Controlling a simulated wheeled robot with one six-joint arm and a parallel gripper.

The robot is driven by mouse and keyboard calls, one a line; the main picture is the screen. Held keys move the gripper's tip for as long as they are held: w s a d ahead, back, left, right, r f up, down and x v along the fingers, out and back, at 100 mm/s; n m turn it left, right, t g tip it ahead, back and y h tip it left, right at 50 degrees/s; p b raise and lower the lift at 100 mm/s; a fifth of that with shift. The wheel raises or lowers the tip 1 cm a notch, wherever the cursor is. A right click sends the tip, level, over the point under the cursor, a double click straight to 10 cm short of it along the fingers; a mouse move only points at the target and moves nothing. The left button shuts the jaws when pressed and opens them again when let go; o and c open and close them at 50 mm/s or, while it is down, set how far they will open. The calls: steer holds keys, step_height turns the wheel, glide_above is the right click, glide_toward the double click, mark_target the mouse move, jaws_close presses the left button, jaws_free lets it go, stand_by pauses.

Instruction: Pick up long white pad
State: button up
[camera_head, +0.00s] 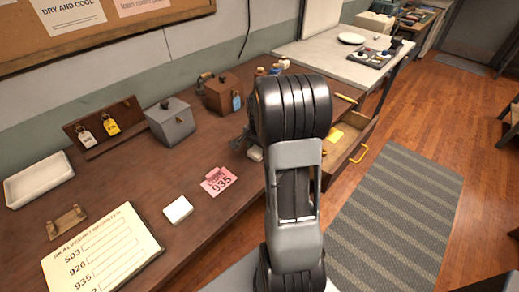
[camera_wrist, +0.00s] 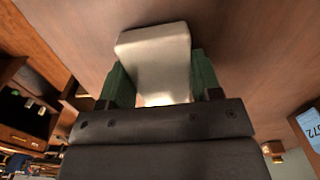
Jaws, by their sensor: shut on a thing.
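The long white pad (camera_wrist: 155,50) sits between the two green fingers of my gripper (camera_wrist: 158,78) in the wrist view. The fingers press on its two sides and its far end sticks out past them. In the head view a small part of the pad (camera_head: 255,154) shows beside my dark gripper (camera_head: 244,145), over the right part of the brown counter. My arm hides much of the gripper there. Brown wood fills the wrist view beyond the pad; I cannot tell whether the pad touches it.
An open drawer (camera_head: 345,142) juts out at right.

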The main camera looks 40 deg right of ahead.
steer(key=shift+r, duration=0.4)
step_height(320, 180, up, 2)
steer(key=shift+r, duration=0.15)
steer(key=s+d+r, duration=0.3)
steer(key=s+r, duration=0.6)
steer(key=s, duration=0.4)
steer(key=shift+s+r+b, duration=0.35)
steer(key=o, duration=0.3)
steer(key=shift+c, duration=1.2)
steer(key=shift+a, duration=0.1)
